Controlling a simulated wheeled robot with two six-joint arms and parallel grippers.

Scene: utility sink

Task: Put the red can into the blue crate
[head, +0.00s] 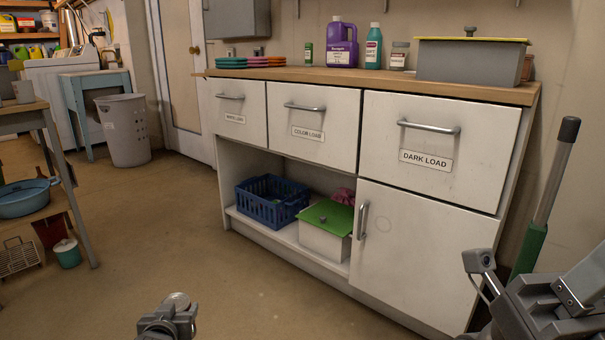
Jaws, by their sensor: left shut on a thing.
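The blue crate (262,207) is a dark blue slatted basket on the low open shelf of the white cabinet, left of a white box with a green lid. Something green shows inside it. My left gripper (172,312) is at the bottom edge of the head view, in front of the cabinet and well short of the crate. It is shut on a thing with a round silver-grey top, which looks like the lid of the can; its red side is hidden. On my right arm only the wrist part shows at the bottom right; its fingers are out of view.
The green-lidded box (325,228) and a pink cloth (343,196) are beside the crate. Drawers (315,120) overhang the shelf, and a closed cabinet door (420,255) is to its right. The floor (180,235) in front is clear. A grey bin (124,130) stands further back.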

